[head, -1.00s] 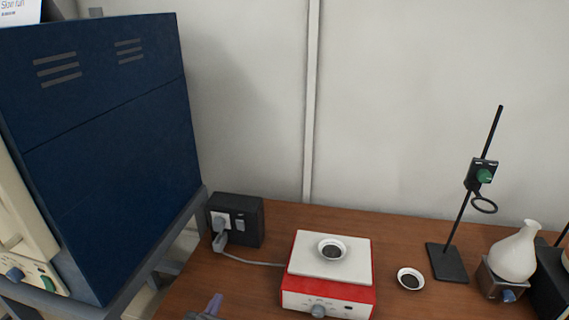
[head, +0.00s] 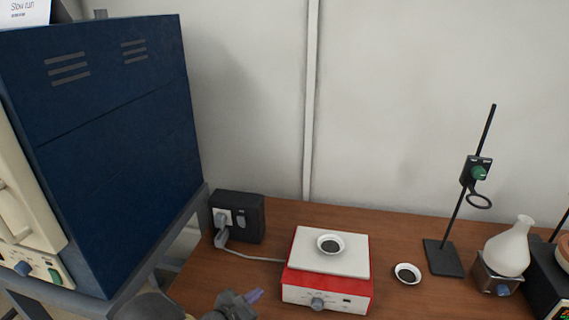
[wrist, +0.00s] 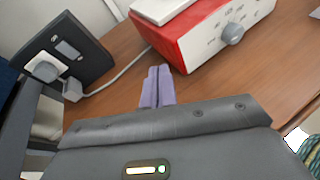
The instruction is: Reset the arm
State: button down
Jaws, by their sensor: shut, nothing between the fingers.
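My gripper (head: 254,296) shows at the bottom of the head view, low in front of the red and white hot plate (head: 327,270) and to its left. In the wrist view its two purple fingers (wrist: 157,88) are together, with nothing between them. They point toward the wooden bench and the hot plate's front left corner. The gripper is apart from the hot plate in the head view. A small white dish with dark contents (head: 331,244) sits on the hot plate's top.
A second dish (head: 407,273) lies on the bench right of the hot plate. A ring stand (head: 445,257) and a white flask (head: 510,250) stand further right. A black socket box (head: 238,217) with a plug and cable is behind left. A large blue furnace (head: 120,160) fills the left.

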jog(key=s+d+r+m+g+y, duration=0.1)
jog(key=s+d+r+m+g, duration=0.2)
jog(key=d+m+g, duration=0.4)
jog(key=s+d+r+m+g, duration=0.3)
jog(key=s+d+m, duration=0.15)
jog(key=d, duration=0.55)
jog(key=s+d+r+m+y+p, duration=0.1)
jog(key=s+d+r+m+y, duration=0.2)
jog(key=r+m, duration=0.3)
jog(key=s+d+r+m+y, duration=0.3)
jog(key=s+r+m, duration=0.3)
jog(key=m, duration=0.3)
jog(key=shift+d+t+y+p, duration=0.3)
jog(key=shift+d+y+p, duration=0.05)
jog(key=shift+y, duration=0.35)
jog(key=shift+s+m, duration=0.1)
jog(key=shift+m, duration=0.15)
